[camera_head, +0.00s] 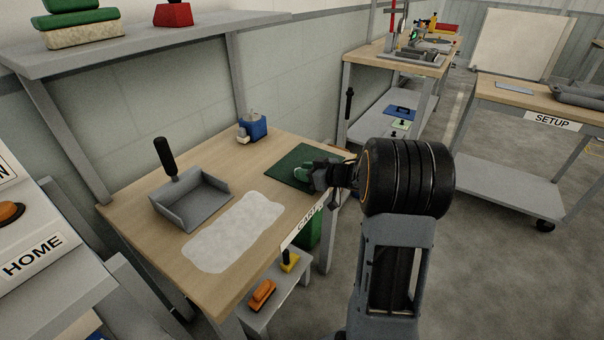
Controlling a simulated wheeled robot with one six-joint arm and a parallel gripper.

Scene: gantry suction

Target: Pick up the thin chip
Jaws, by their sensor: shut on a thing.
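A dark green mat (290,156) lies on the wooden table near its right end. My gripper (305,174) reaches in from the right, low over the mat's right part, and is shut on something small. A pale green piece shows at the fingertips; I cannot tell whether it is part of the fingers or the thin chip. The chip is not clearly seen apart from the fingers. I cannot tell whether the fingertips touch the mat.
On the wooden table (140,217) are a grey dustpan (190,203) with a black handle, a pale spill-like patch (234,232) and a blue block-shaped device (253,127). A shelf (130,47) hangs above.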

